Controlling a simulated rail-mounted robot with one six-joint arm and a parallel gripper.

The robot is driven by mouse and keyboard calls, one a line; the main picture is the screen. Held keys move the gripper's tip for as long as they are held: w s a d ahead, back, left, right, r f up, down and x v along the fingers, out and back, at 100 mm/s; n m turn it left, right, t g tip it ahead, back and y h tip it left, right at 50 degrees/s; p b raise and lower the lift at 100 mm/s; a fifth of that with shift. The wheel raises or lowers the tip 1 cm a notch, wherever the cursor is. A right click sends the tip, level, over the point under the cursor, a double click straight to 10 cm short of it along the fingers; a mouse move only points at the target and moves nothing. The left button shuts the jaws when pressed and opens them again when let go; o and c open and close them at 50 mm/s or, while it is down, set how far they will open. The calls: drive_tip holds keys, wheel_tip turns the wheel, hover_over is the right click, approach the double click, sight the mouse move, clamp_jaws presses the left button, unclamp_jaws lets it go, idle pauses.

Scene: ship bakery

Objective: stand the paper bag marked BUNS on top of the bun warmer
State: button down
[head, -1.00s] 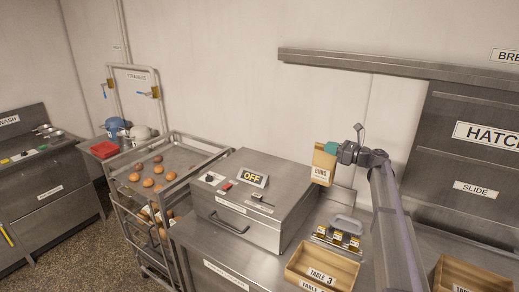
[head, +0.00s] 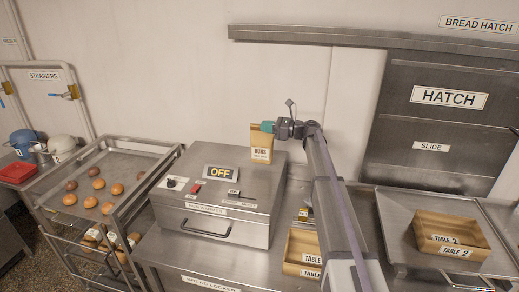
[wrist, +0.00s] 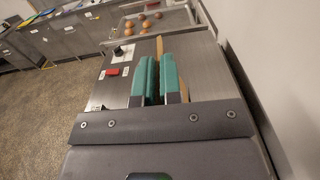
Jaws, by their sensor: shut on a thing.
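The tan paper bag marked BUNS (head: 261,155) is upright in the head view, at the back right of the bun warmer's top. My gripper (head: 268,127) is shut on the bag's upper part from the right. In the wrist view the green fingers (wrist: 158,75) close on the bag, whose tan edge (wrist: 160,46) shows between them. The bun warmer (head: 230,230) is a steel box with a front handle and a sign reading OFF (head: 221,173). It also shows under the fingers in the wrist view (wrist: 115,88). I cannot tell whether the bag's base touches the top.
A rack of buns (head: 140,165) stands left of the warmer. Wooden TABLE boxes (head: 303,268) (head: 450,252) are to the right, below the hatch (head: 440,115). The wall is close behind the warmer. Its top is clear between the sign and bag.

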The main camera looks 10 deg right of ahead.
sight(266, 134)
drive_tip(key=shift+f, duration=0.15)
wheel_tip(266, 134, down, 4)
drive_tip(key=b, duration=0.3)
drive_tip(key=shift+b, duration=0.35)
drive_tip(key=shift+r+p, duration=0.3)
drive_tip(key=shift+r, duration=0.05)
drive_tip(key=shift+f, duration=0.25)
drive_tip(key=c, duration=1.3)
unclamp_jaws()
drive_tip(key=shift+r, duration=0.1)
